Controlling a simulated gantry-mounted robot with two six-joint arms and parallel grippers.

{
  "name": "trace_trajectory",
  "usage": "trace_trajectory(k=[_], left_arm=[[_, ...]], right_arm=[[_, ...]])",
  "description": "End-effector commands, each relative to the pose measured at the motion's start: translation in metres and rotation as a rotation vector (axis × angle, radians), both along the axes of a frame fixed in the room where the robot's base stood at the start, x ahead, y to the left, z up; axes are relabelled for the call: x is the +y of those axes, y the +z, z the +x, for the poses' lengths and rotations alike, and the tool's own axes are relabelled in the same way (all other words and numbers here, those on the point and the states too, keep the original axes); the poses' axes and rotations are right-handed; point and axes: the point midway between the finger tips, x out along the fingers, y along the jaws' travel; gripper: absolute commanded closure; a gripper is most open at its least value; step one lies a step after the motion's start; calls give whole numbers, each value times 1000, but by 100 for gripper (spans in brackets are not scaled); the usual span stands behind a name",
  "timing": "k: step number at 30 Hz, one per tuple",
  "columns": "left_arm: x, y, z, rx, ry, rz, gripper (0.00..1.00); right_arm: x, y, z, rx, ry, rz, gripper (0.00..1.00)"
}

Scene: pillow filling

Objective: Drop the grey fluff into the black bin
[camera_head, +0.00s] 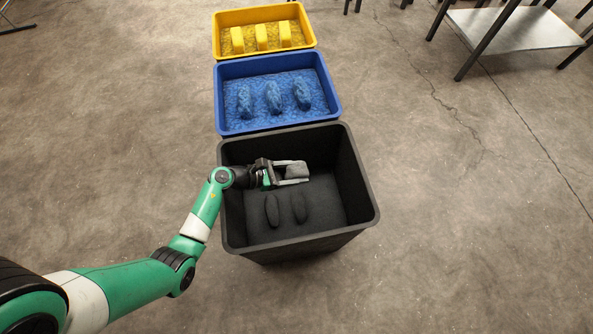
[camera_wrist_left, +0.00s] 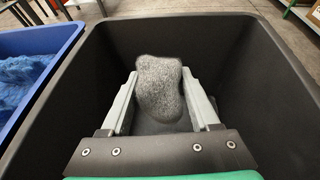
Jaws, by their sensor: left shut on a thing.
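The grey fluff (camera_head: 296,170) is a small speckled lump. It is held between the two fingers of my left gripper (camera_head: 291,173). In the left wrist view the fluff (camera_wrist_left: 160,88) fills the gap between the pale fingers. The black bin (camera_head: 368,190) stands open below, and the gripper and fluff are over its opening, within its walls as seen from above. The bin's dark walls (camera_wrist_left: 250,75) surround the fluff in the left wrist view. The exact height above the bin's floor is hard to tell. My right gripper is not seen.
Two dark oblong lumps (camera_head: 272,210) lie inside the black bin. A blue bin (camera_head: 334,112) with several blue lumps stands right behind it, then a yellow bin (camera_head: 309,42) with yellow pieces. A metal table (camera_head: 515,25) is at the upper right. The floor around is clear.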

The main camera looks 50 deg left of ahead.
Motion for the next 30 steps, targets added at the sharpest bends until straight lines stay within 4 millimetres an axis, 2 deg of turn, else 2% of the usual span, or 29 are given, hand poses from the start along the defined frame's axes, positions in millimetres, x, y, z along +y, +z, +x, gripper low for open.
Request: trace_trajectory(k=[8, 9, 14, 24, 26, 30], left_arm=[[0, -2, 0, 0, 0, 0, 92], [0, -2, 0, 0, 0, 0, 31], [0, -2, 0, 0, 0, 0, 3], [2, 1, -3, 1, 1, 1, 3], [5, 4, -8, 1, 4, 0, 3], [16, 17, -31, 1, 7, -1, 3]], right_arm=[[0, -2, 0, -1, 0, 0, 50], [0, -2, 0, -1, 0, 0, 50], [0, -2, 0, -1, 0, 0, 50], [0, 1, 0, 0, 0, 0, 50], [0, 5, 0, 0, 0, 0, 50], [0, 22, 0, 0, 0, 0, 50]])
